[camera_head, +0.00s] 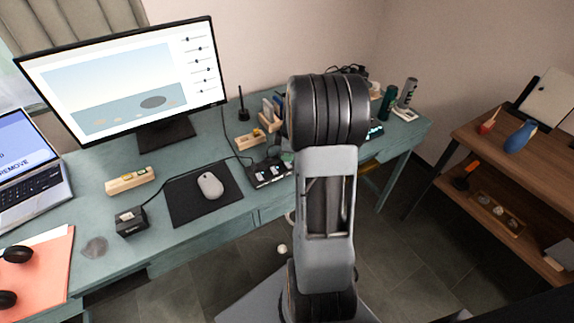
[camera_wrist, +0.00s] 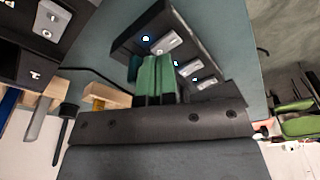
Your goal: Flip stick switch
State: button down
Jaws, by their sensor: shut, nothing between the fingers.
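A dark switch box (camera_head: 268,173) stands on the teal desk, just left of my arm in the head view. In the wrist view a dark box (camera_wrist: 128,43) carries a row of silver switch plates with small blue lights. My gripper (camera_wrist: 155,72) has green fingertips; they are together and empty, close in front of this box. I cannot tell whether they touch it, and they cover part of it. Another dark box (camera_wrist: 62,48) with silver plates and a small stick shows at the upper left. My arm hides the gripper in the head view.
The desk (camera_head: 206,243) also holds a mouse (camera_head: 210,184) on a black mat, a small black box (camera_head: 130,221), a wooden block (camera_head: 131,180), a monitor (camera_head: 125,80) and a laptop (camera_head: 34,170). A wooden shelf (camera_head: 520,168) stands at the right.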

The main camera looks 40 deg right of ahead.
jog(key=shift+f+b, duration=0.6)
jog(key=shift+f, duration=0.2)
jog(key=shift+r, duration=0.1)
jog(key=shift+r+p, duration=2.5)
jog(key=shift+r, duration=1)
